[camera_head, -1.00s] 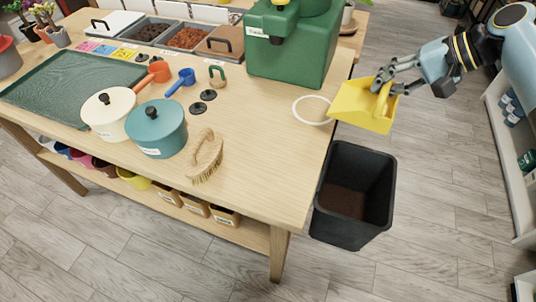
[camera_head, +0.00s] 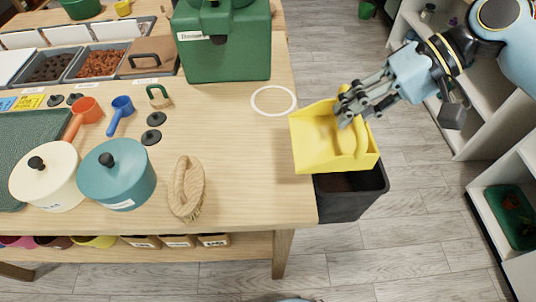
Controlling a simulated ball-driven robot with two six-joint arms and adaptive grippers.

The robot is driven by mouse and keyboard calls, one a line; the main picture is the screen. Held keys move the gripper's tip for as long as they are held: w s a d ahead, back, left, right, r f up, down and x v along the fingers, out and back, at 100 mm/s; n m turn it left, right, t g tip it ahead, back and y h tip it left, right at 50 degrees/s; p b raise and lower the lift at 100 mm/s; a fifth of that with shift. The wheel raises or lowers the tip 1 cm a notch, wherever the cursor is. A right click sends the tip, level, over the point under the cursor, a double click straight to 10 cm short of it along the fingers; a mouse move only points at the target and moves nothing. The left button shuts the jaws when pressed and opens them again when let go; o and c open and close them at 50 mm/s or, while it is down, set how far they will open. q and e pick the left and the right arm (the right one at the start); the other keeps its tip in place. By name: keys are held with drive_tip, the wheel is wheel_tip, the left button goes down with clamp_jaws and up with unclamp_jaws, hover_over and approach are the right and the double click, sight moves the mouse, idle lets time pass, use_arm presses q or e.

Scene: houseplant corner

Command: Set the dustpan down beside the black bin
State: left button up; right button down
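The yellow dustpan (camera_head: 315,137) is held in the air by my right gripper (camera_head: 352,106), whose fingers are closed around its handle. It hangs at the table's right edge, in front of the black bin (camera_head: 345,204) in the picture, and covers part of the bin's opening. The bin stands on the floor to the right of the table. Some dark contents show inside it. My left gripper is out of view.
The wooden table (camera_head: 240,150) carries a white ring (camera_head: 273,101), a brush (camera_head: 187,187), a teal pot (camera_head: 118,178), a cream pot (camera_head: 47,180) and a green machine (camera_head: 222,45). Grey floor (camera_head: 420,235) is clear right of the bin. White shelves (camera_head: 510,235) stand at far right.

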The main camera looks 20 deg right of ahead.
sight(327, 131)
drive_tip(key=shift+w+d+x, duration=0.1)
drive_tip(key=shift+w+x, duration=0.3)
drive_tip(key=shift+x, duration=2.1)
drive_tip(key=shift+w+d+x, duration=0.1)
drive_tip(key=shift+w+x, duration=0.3)
drive_tip(key=shift+x, duration=2.1)
drive_tip(key=shift+w+x, duration=0.4)
drive_tip(key=shift+x, duration=2.05)
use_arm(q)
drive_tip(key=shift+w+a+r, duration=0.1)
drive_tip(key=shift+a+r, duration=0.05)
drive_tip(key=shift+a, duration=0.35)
use_arm(e)
drive_tip(key=shift+r, duration=0.1)
drive_tip(key=c, duration=1.5)
unclamp_jaws()
drive_tip(key=v, duration=1.2)
drive_tip(key=shift+d, duration=0.1)
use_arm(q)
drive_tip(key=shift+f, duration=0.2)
